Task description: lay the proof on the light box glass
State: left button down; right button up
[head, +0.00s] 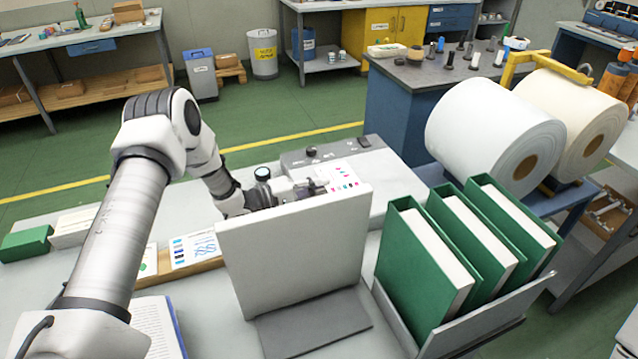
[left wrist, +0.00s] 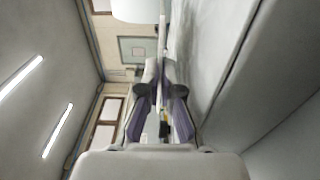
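The proof (head: 343,180), a white sheet with rows of coloured dots, is over the pale glass of the light box (head: 395,180) in the head view. My left gripper (head: 312,187) reaches in from the left to the sheet's left side. In the left wrist view the fingers (left wrist: 161,88) close in on a thin edge-on strip, which looks like the sheet. Whether the sheet touches the glass I cannot tell. An upright white panel (head: 295,248) hides the near part of the sheet and gripper. My right gripper is not in view.
Green binders (head: 425,265) stand in a grey rack at the right front. Large paper rolls (head: 490,130) are behind them. Grey controls with knobs (head: 312,152) line the light box's far edge. Printed sheets (head: 193,250) lie on a wooden board left of the panel.

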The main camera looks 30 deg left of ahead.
pick_arm(q)
jog(key=shift+f, duration=0.3)
jog(key=shift+s+f, duration=0.1)
jog(key=c, duration=1.6)
grip_release()
jog(key=shift+f, duration=0.1)
jog(key=shift+s, duration=0.1)
jog(key=shift+r, duration=0.2)
jog(key=shift+r+p, duration=0.6)
jog(key=shift+p, duration=0.05)
jog(key=shift+s+a+f+b, duration=0.45)
jog(key=shift+a+b, duration=0.05)
jog(key=shift+a, duration=0.15)
jog(key=v, duration=0.9)
jog(key=shift+s+a+r, duration=0.25)
jog(key=shift+s+r, duration=0.05)
jog(key=shift+r, duration=0.05)
jog(key=shift+s, duration=0.2)
